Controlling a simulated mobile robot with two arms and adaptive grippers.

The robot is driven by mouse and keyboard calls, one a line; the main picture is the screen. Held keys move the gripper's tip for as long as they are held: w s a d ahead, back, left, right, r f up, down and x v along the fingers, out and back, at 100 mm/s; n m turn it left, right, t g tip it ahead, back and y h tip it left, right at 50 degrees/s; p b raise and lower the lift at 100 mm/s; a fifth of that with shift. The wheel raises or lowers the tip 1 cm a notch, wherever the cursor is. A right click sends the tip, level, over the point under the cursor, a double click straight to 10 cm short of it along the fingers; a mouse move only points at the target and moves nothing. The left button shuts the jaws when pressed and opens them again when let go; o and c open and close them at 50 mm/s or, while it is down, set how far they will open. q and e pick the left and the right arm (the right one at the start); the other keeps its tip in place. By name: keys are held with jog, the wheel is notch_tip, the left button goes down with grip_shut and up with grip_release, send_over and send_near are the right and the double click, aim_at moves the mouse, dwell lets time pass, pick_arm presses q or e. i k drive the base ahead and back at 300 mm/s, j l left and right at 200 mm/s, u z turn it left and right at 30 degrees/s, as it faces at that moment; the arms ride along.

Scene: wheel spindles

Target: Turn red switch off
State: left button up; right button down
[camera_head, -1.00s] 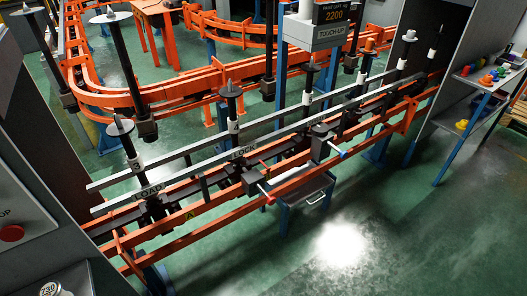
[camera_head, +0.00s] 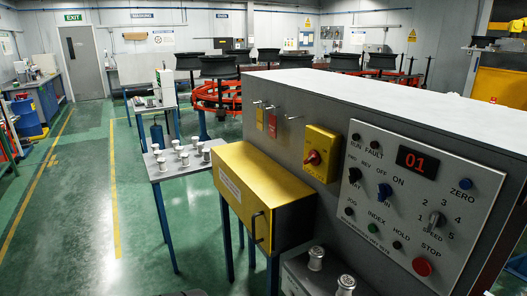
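A red rotary switch (camera_head: 312,157) sits on a yellow square plate (camera_head: 321,146) on the side of a grey cabinet, right of the picture's middle. Its exact handle position is too small to tell. To its right is a slanted control panel (camera_head: 405,205) with a lit red "01" display (camera_head: 417,162), several knobs and a red STOP button (camera_head: 422,267). Neither of my grippers shows in this view.
A yellow-topped box (camera_head: 252,180) with a black handle juts out below the switch. A small table (camera_head: 166,168) with several metal spindles stands left of it. Metal parts (camera_head: 316,258) stand at the bottom. Green floor (camera_head: 75,220) at left is clear.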

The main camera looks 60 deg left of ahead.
aim_at(314, 159)
jog(key=u, duration=1.6)
jog(key=i+j+z, duration=0.15)
jog(key=i+j, duration=0.15)
jog(key=j, duration=0.15)
jog(key=i+j+z, duration=0.2)
jog(key=j, duration=0.25)
jog(key=i, duration=0.1)
